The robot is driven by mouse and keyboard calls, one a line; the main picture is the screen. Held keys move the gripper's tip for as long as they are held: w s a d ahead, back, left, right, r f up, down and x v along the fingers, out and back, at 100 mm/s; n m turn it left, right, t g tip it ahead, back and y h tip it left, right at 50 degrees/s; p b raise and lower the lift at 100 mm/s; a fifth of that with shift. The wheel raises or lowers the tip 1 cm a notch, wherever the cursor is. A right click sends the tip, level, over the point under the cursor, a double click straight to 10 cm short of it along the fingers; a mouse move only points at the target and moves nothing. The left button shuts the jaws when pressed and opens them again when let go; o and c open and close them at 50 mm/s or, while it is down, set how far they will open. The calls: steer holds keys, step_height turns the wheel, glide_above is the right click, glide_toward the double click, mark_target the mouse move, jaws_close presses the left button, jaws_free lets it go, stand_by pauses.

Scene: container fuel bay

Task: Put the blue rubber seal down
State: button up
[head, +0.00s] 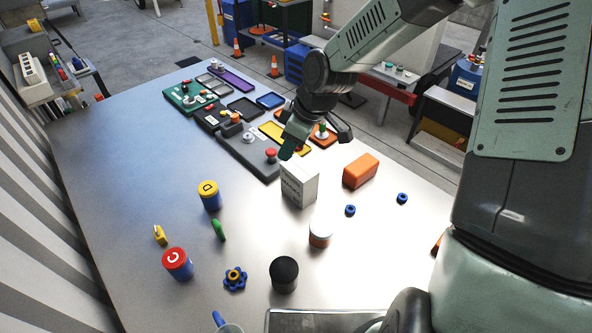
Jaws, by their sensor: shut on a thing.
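My gripper (288,152) is shut, fingers pointing down, over the grey tray (232,143) and behind the white box. The thing between its fingertips is too hidden to make out; going by the task's name it is the blue rubber seal. Two small blue rings that look like rubber seals lie flat on the table: one (350,210) in front of the orange block, the other (402,198) to its right. Both are well apart from my gripper. Whether the fingertips touch the tray cannot be told.
A white box (299,186) and an orange block (361,171) stand near my gripper. A red knob (271,154) rises from the grey tray. Yellow (209,195), red (177,263) and black (284,274) cylinders stand further forward. The table's left side is clear.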

step_height(320, 180, up, 3)
steer(key=w+d, duration=0.2)
steer(key=d, duration=0.1)
steer(key=m, duration=0.1)
glide_toward(297, 167)
steer(key=x, duration=0.6)
steer(key=shift+f, duration=0.1)
steer(key=o, duration=1)
steer(key=v, duration=1.2)
steer(key=shift+s, duration=0.15)
